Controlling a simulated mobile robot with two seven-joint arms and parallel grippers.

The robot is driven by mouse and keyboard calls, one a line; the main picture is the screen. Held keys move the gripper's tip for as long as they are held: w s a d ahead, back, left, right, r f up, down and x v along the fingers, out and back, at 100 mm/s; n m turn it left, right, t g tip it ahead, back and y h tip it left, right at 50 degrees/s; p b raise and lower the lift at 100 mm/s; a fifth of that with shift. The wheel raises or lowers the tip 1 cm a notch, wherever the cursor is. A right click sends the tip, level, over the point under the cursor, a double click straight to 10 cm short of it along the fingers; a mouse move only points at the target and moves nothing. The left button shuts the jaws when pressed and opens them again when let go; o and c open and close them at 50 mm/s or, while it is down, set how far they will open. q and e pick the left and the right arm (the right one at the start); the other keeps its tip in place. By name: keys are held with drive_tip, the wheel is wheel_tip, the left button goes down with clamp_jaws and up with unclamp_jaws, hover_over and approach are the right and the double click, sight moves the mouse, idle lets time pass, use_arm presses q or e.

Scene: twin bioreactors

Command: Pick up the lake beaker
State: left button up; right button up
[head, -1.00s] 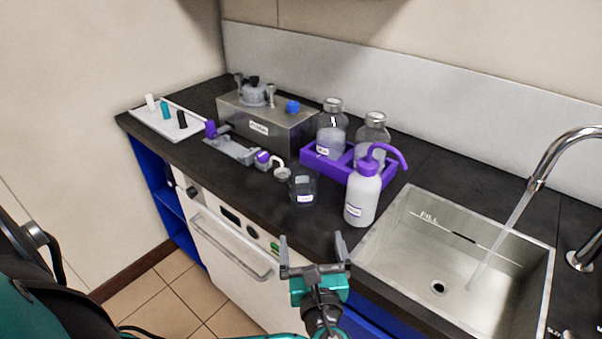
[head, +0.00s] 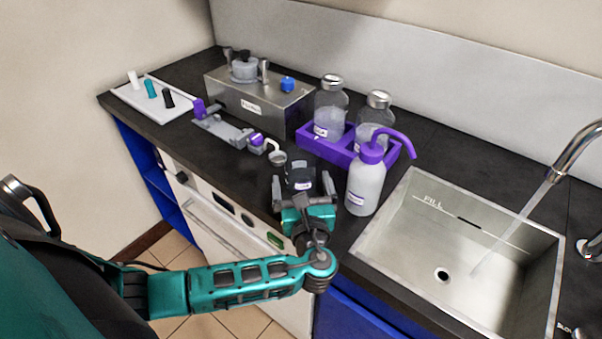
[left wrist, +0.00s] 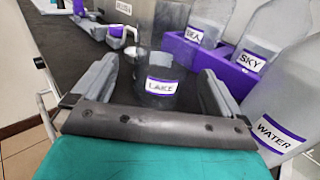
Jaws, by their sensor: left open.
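The lake beaker (head: 301,173) is a clear, dark-looking glass beaker with a purple-edged LAKE label, standing upright on the black counter. It also shows in the left wrist view (left wrist: 160,82), ahead of and between my fingers. My left gripper (head: 303,188) is open just in front of the beaker, with a finger toward each side of it. In the left wrist view my left gripper (left wrist: 158,85) shows both fingers spread apart. I cannot tell whether the fingertips reach past the beaker's near wall. My right gripper is not in view.
The white WATER wash bottle (head: 366,184) stands close right of my gripper. Behind are the purple rack (head: 341,155) holding the SEA and SKY bottles, and a grey device with purple parts (head: 222,128). A sink (head: 450,262) lies right; a metal box (head: 262,103) stands at the back.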

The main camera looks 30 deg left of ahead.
sight(299, 159)
use_arm(q)
drive_tip(key=shift+r+x, duration=0.1)
drive_tip(key=shift+x, duration=1.4)
drive_tip(key=shift+r+x, duration=0.15)
drive_tip(key=shift+x, duration=1.4)
drive_tip(key=shift+w+d, duration=0.1)
drive_tip(key=shift+d, duration=0.05)
drive_tip(key=shift+c, duration=0.5)
drive_tip(key=c, duration=0.9)
drive_tip(key=shift+c, duration=0.5)
drive_tip(key=shift+r, duration=0.15)
